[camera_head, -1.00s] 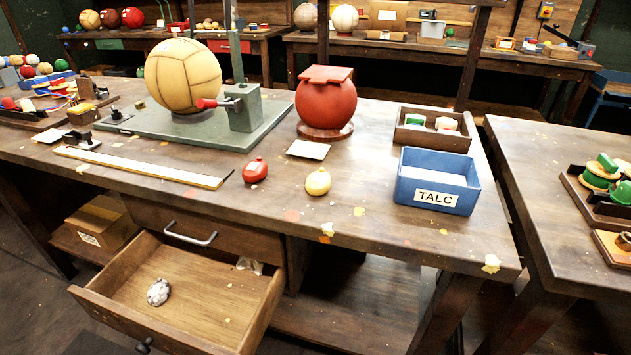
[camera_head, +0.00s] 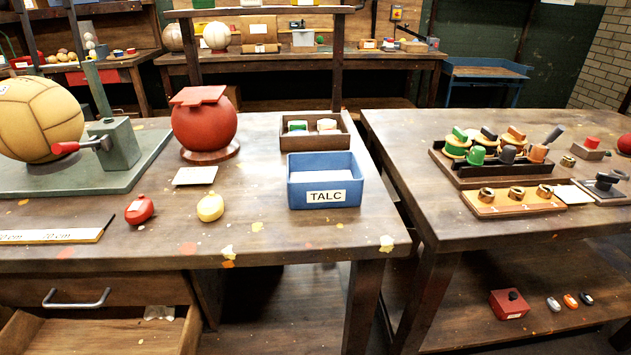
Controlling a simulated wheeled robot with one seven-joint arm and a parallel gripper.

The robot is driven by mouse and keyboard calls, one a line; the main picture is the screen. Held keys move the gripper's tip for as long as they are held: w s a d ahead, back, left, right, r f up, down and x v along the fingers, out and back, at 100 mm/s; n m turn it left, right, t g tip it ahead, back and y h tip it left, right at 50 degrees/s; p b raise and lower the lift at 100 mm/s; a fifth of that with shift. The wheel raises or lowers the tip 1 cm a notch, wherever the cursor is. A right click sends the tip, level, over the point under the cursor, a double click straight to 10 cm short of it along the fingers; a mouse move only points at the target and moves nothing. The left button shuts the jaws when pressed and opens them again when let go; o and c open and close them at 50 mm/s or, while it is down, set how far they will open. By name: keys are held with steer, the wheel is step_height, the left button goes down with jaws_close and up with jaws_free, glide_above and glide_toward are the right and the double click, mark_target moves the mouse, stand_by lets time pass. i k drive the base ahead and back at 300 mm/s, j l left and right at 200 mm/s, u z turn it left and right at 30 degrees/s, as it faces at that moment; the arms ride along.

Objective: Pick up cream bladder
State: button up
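The cream bladder (camera_head: 210,207) is a small pale-yellow rounded thing with a short nub on top. It sits on the wooden workbench (camera_head: 262,238) near the front edge. A similar red bladder (camera_head: 139,210) lies to its left, apart from it. A blue box labelled TALC (camera_head: 325,195) stands to its right, with white powder inside. A small white card (camera_head: 194,176) lies behind the cream bladder. My gripper is not in view.
A large tan ball (camera_head: 38,118) on a green plate and a red pot-like ball (camera_head: 204,122) stand behind. A small wooden tray (camera_head: 308,145) is behind the talc box. An open drawer (camera_head: 95,334) juts out at lower left. A second bench (camera_head: 440,200) stands right, past a narrow gap.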

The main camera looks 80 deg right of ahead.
mark_target(210, 208)
steer(key=k+l, duration=0.25)
steer(key=k+l+z, duration=0.1)
steer(key=l, duration=0.35)
steer(key=k+l, duration=0.55)
steer(key=l, duration=0.15)
steer(key=z, duration=0.05)
